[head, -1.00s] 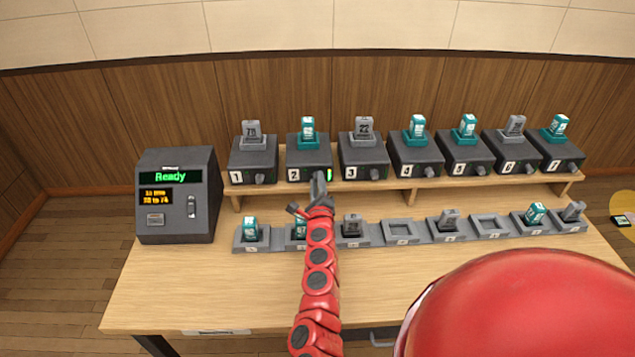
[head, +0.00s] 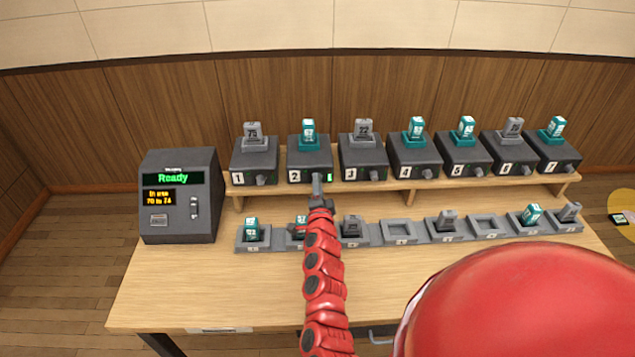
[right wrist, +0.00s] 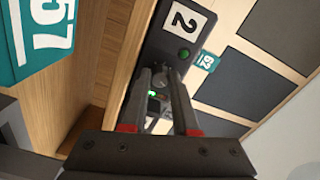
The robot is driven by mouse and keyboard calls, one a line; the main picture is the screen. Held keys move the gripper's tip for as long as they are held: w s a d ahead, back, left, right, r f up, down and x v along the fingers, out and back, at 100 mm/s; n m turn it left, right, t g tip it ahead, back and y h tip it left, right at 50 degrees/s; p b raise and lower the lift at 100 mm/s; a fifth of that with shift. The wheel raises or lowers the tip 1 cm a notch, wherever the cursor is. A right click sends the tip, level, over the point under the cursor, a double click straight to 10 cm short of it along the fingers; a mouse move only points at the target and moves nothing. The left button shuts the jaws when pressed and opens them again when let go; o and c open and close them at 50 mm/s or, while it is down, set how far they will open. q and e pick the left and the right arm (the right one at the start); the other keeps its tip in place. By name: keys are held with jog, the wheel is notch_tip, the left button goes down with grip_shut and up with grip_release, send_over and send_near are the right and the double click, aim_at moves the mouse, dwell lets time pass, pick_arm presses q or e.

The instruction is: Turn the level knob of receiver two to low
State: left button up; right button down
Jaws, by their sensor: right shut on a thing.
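Receiver two (head: 303,160) is a dark box marked 2 on the raised wooden shelf, with a teal pack standing in its top. My right gripper (head: 317,178) reaches its front face at the level knob. In the right wrist view the two fingers (right wrist: 162,84) are closed on the sides of the small dark knob (right wrist: 160,77). The fingers partly hide the knob. A small green level display (head: 330,177) shows beside it, and a round green light (right wrist: 184,53) sits near the number 2 label. My left gripper is not in view.
Receiver one (head: 253,163) and receiver three (head: 364,161) stand close on either side. A row of grey trays (head: 402,232) with several packs lies below on the table. A console (head: 180,218) reading Ready stands at the left.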

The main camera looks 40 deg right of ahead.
jog(key=n+b, duration=0.4)
jog(key=n, duration=1.2)
jog(key=n+b, duration=0.3)
jog(key=n, duration=1.3)
jog(key=shift+s+d+r+b, duration=0.1)
jog(key=shift+d+b, duration=0.1)
jog(key=shift+b, duration=0.15)
jog(key=shift+n, duration=0.3)
